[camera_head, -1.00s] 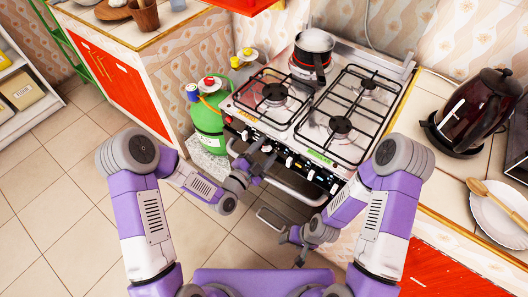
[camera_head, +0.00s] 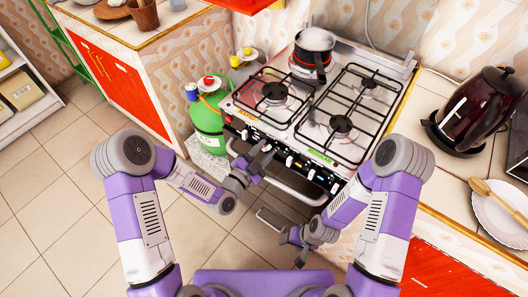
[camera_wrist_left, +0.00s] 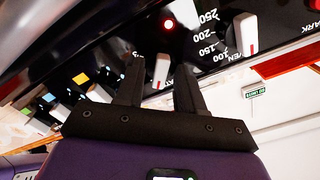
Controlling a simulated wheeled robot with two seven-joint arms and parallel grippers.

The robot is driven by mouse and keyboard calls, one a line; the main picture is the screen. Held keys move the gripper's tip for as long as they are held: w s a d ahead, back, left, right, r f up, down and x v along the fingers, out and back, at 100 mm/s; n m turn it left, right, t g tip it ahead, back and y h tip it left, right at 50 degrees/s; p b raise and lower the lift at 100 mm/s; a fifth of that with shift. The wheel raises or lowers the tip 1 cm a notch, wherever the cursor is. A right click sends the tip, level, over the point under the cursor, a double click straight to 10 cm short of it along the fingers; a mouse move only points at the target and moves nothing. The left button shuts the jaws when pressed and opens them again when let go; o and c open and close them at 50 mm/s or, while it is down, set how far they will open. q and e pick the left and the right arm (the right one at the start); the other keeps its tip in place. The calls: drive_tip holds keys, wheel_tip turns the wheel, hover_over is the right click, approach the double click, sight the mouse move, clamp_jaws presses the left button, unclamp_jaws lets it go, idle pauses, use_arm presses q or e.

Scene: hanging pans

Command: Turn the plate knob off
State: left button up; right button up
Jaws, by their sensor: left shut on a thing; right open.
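The stove's black front panel carries a row of white knobs; one knob (camera_head: 289,160) shows in the head view. My left gripper (camera_head: 267,154) is at this panel. In the left wrist view, my left gripper (camera_wrist_left: 160,82) has its two dark fingers on either side of a white knob (camera_wrist_left: 161,71) with a red mark, and is shut on it. Another white knob (camera_wrist_left: 245,34) stands to the right beside the oven temperature numbers. My right gripper (camera_head: 290,243) is open and empty, low in front of the stove.
A black-handled pot (camera_head: 314,44) stands on the back-left burner. A green gas bottle (camera_head: 207,118) is left of the stove. A dark kettle (camera_head: 474,112) and a white plate (camera_head: 500,216) with a wooden spoon are on the right counter. A red light (camera_wrist_left: 168,24) glows on the panel.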

use_arm(q)
drive_tip(key=n+b, duration=0.1)
drive_tip(key=n, duration=0.1)
drive_tip(key=shift+n, duration=0.3)
drive_tip(key=n, duration=0.4)
drive_tip(key=shift+a+n, duration=0.1)
drive_tip(key=shift+n, duration=0.3)
drive_tip(key=o, duration=1)
drive_tip(key=p+v, duration=0.1)
drive_tip(key=v, duration=0.6)
drive_tip(key=shift+s+a, duration=0.2)
